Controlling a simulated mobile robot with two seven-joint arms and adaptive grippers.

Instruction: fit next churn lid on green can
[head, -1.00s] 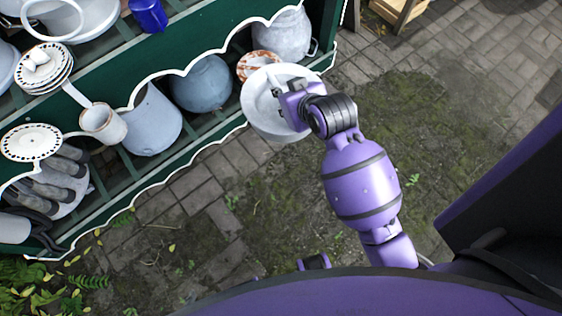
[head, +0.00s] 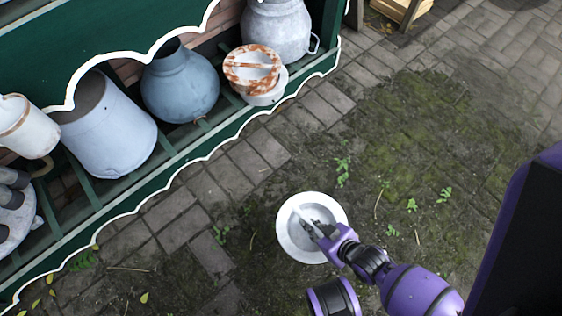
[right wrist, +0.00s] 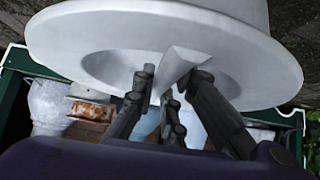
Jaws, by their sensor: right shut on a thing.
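My right gripper (head: 322,233) is shut on the raised handle bar of a round pale grey churn lid (head: 291,243), out over the paving in front of the shelf. In the right wrist view the lid (right wrist: 250,60) fills the top, with its handle (right wrist: 180,65) between the fingers (right wrist: 170,85). No can looks plainly green. A round blue-green-grey can (head: 180,90) with a narrow neck stands on the lower shelf; whether a lid is on it is hard to tell. My left gripper is not in view.
A rusty white lid (head: 250,68) lies on a plain white one (head: 268,94) near the shelf's right end. A grey churn (head: 277,32) stands behind, and a tall bucket (head: 110,130) stands left. The scalloped green shelf edge (head: 190,160) borders open, mossy paving (head: 400,130).

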